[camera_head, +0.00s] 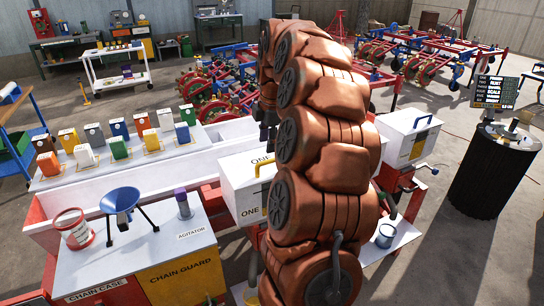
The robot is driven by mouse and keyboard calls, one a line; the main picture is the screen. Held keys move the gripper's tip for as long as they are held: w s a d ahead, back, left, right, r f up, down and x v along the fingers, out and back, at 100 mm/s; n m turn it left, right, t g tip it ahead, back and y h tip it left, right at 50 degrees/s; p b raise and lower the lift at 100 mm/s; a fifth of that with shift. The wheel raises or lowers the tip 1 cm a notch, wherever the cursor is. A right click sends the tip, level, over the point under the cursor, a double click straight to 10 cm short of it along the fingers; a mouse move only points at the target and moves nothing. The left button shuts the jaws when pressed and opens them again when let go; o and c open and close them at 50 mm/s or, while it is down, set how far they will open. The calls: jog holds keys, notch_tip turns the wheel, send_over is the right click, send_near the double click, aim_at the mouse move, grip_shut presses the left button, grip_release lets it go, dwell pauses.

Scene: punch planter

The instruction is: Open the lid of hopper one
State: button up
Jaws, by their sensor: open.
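Hopper one (243,207) is a white box marked "ONE", left of my arm. Its white lid (236,169), also marked "ONE", lies closed on top. A yellow handle (264,168) stands at the lid's right side, close to my arm. My gripper (268,140) is the dark part hanging down just above the lid's far side, behind the handle as seen here. It is open, and nothing shows in it. My orange-brown arm hides the right part of hopper one and some of the gripper.
A second white hopper (402,143) with a yellow handle stands right of my arm. At left, a white tray (60,182) bears several small coloured boxes. In front are a blue funnel (122,200) and a purple-topped cylinder (183,204). A black drum (486,175) stands at far right.

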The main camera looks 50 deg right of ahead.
aim_at(272, 160)
jog(key=shift+n, duration=0.3)
jog(key=shift+w+d+f+p, duration=0.2)
jog(key=shift+d+f+p, duration=0.25)
jog(key=shift+f, duration=0.85)
jog(key=shift+w+d+f+p, duration=0.3)
jog(key=shift+d+f, duration=0.25)
jog(key=shift+f, duration=0.75)
jog(key=shift+w+d+f+p, duration=0.15)
jog(key=shift+d+f+p, duration=0.3)
jog(key=shift+f, duration=0.85)
jog(key=shift+c, duration=0.3)
grip_shut()
